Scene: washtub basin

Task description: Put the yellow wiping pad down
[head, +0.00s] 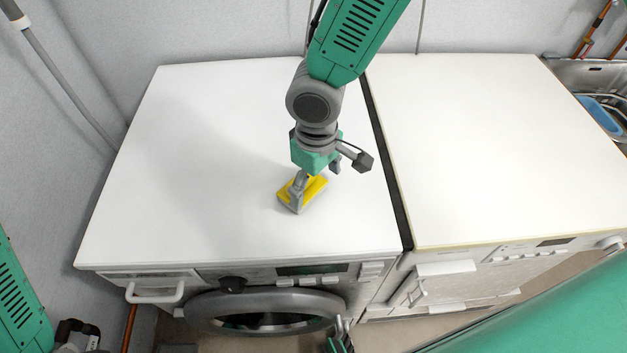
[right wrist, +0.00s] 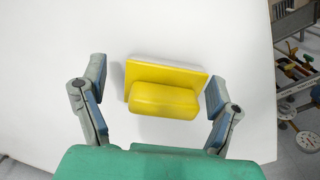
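The yellow wiping pad (head: 305,191) has a pale underside and lies on the white top of the washing machine (head: 190,150), near its right front part. My right gripper (head: 311,187) is over it from above. In the right wrist view the pad (right wrist: 163,98) lies between the two spread fingers of the right gripper (right wrist: 158,108). A clear gap shows at the left finger; the right finger is close to the pad, and I cannot tell whether it touches. Part of my left gripper (head: 341,335) shows at the bottom edge; its opening is unclear.
A second white-topped appliance (head: 490,140) stands to the right, across a dark narrow gap (head: 388,150). A metal sink (head: 590,78) with a blue item (head: 603,114) is at the far right. The white top around the pad is clear.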

